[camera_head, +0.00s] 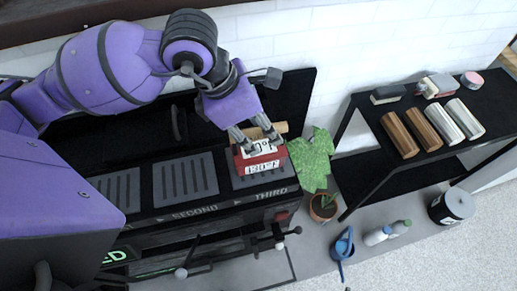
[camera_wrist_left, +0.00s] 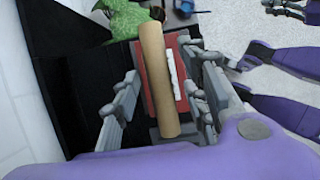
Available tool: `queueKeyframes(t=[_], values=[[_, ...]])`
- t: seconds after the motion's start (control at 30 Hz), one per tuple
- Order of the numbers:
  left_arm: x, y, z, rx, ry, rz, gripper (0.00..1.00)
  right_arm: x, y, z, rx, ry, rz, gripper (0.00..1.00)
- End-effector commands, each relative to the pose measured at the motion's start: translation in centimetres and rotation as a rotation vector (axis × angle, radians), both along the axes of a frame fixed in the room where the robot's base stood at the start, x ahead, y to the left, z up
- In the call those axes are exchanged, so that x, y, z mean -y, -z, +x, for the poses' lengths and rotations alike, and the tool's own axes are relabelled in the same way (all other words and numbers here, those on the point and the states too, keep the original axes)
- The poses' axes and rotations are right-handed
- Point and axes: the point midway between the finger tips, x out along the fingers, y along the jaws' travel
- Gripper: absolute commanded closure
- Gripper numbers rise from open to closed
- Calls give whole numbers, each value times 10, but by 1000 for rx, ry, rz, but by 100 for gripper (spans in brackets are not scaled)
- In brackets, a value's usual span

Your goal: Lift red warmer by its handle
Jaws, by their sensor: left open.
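The red warmer (camera_head: 259,174) is a red block with white lettered panels and a tan cylindrical handle (camera_head: 281,127). It rests on the grey ribbed pad beside the word THIRD. My left gripper (camera_head: 259,142) reaches down over it, open. In the left wrist view the handle (camera_wrist_left: 158,80) runs lengthwise between the spread fingers of my left gripper (camera_wrist_left: 160,100), with visible gaps on both sides. The red body (camera_wrist_left: 177,60) lies beneath the handle. At that view's upper right, purple and grey parts look like my right arm; its gripper (camera_wrist_left: 287,9) is cut off by the edge.
Two more ribbed pads (camera_head: 184,179) lie to the left on the black counter. A plant with green leaves (camera_head: 312,160) stands close to the warmer's right. A black table (camera_head: 365,115) holds wooden and silver cylinders. Levers (camera_head: 279,238) stick out at the front.

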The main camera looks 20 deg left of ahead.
Motion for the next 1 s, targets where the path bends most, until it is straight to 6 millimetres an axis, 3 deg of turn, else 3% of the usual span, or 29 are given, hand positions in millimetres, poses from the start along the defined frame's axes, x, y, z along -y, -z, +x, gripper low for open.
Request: queueKeyframes(t=[0.37,1.0], values=[[1,3,1,1,0,1,59,-1,-1,7,11,-3,2,100],[1,7,1,1,0,0,59,0,7,-5,-12,0,0,100]])
